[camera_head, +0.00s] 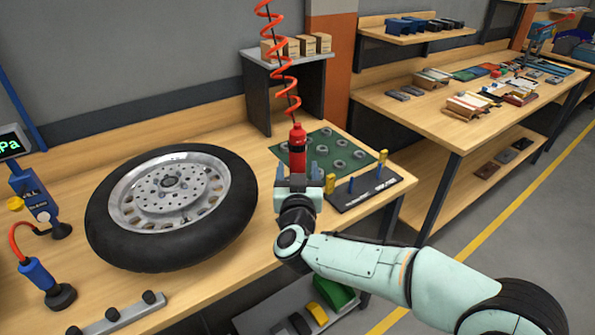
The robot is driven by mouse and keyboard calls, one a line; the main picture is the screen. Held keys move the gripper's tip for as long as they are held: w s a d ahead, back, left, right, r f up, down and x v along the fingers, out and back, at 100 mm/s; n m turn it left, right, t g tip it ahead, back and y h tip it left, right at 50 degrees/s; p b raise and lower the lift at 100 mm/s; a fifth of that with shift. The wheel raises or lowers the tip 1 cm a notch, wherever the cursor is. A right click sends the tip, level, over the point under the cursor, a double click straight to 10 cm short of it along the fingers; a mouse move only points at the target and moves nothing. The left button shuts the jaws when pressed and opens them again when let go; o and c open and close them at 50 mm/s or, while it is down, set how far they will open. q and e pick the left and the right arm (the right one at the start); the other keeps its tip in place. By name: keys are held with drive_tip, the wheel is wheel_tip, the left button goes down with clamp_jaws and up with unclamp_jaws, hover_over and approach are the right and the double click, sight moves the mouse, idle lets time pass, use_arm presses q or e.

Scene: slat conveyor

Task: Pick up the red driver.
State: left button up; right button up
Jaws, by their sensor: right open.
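The red driver (297,142) hangs upright from a red coiled cord (284,72) above the workbench, right of the wheel. My right gripper (298,174) is open at the driver's lower end, with a finger on each side in this view. The driver's lower end is partly hidden by the gripper, so I cannot tell whether they touch. My left gripper is not in view.
A wheel with a black tyre (232,205) lies on the workbench (205,288). A green mat (322,143) with several round parts and a dark plate (350,195) with yellow posts lie around the gripper. A small stand (258,95) bears boxes behind.

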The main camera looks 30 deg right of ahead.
drive_tip(key=shift+x, duration=0.9)
drive_tip(key=shift+r, duration=0.15)
clamp_jaws()
drive_tip(key=shift+r, duration=0.1)
